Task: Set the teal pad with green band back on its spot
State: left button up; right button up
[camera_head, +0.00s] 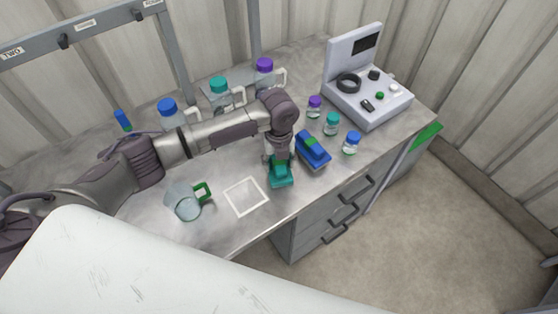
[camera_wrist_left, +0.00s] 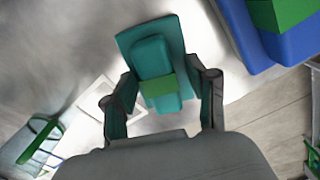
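The teal pad with its green band (camera_head: 280,179) is at the front of the grey worktop, right of a white square outline (camera_head: 246,196). My left gripper (camera_head: 279,160) points down over it. In the left wrist view the teal pad (camera_wrist_left: 152,72) has its raised grip and green band between my two fingers (camera_wrist_left: 160,75). The fingers are close to the grip's sides; I cannot tell whether they press on it, or whether the pad touches the worktop. The white outline is bare. My right gripper is not in view.
A blue pad with a green band (camera_head: 312,151) lies close on the right. A clear mug with a green handle (camera_head: 186,200) stands left of the outline. Small bottles (camera_head: 331,123), larger bottles (camera_head: 219,92) and a grey device (camera_head: 367,85) stand farther back.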

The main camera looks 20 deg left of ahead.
aim_at(279, 162)
pick_arm(q)
jog(key=shift+r, duration=0.1)
notch_tip(279, 162, up, 12)
jog(key=b, duration=0.2)
dwell(0.3)
dwell(0.5)
